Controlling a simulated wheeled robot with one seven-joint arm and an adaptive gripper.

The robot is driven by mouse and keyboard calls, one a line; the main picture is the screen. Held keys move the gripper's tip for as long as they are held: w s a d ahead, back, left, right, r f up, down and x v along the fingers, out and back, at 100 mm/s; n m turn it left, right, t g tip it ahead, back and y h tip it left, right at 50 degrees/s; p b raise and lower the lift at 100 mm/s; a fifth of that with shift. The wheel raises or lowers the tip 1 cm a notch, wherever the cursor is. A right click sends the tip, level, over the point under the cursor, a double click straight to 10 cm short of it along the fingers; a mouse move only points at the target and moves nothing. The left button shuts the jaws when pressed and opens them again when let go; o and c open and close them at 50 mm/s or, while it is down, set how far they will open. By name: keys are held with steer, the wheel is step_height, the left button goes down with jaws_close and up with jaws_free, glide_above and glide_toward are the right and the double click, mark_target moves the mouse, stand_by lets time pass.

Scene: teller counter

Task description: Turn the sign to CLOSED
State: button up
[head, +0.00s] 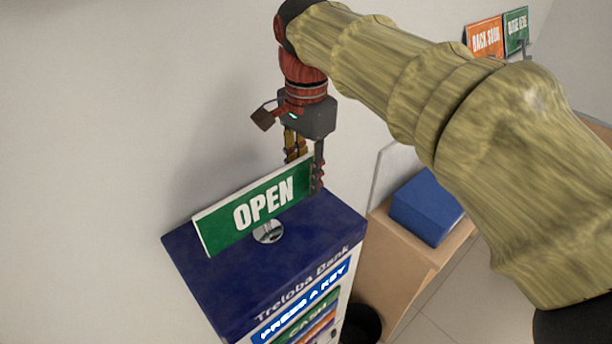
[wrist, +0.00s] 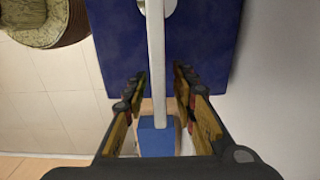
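The green sign (head: 255,210) with a white edge reads OPEN toward the head camera. It stands upright on a round metal base (head: 268,233) on the dark blue top of a kiosk (head: 325,230); its other face is hidden. My gripper (head: 305,172) points down at the sign's right end, one finger in front and one behind. In the wrist view the sign (wrist: 156,55) is a thin pale strip running between the fingers of my gripper (wrist: 156,85). A gap shows on each side, so the fingers are open and apart from it.
A wall (head: 100,130) rises close behind the kiosk. To the right, a wooden counter (head: 385,235) holds a blue box (head: 428,205). A dark bin (head: 360,325) stands on the floor beside the kiosk. An orange BACK SOON sign (head: 485,38) and a green sign (head: 516,30) are at the back right.

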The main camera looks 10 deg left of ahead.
steer(key=shift+w+d+f, duration=0.1)
steer(key=shift+f, duration=0.2)
steer(key=shift+c, duration=0.4)
jaws_close()
stand_by(0.4)
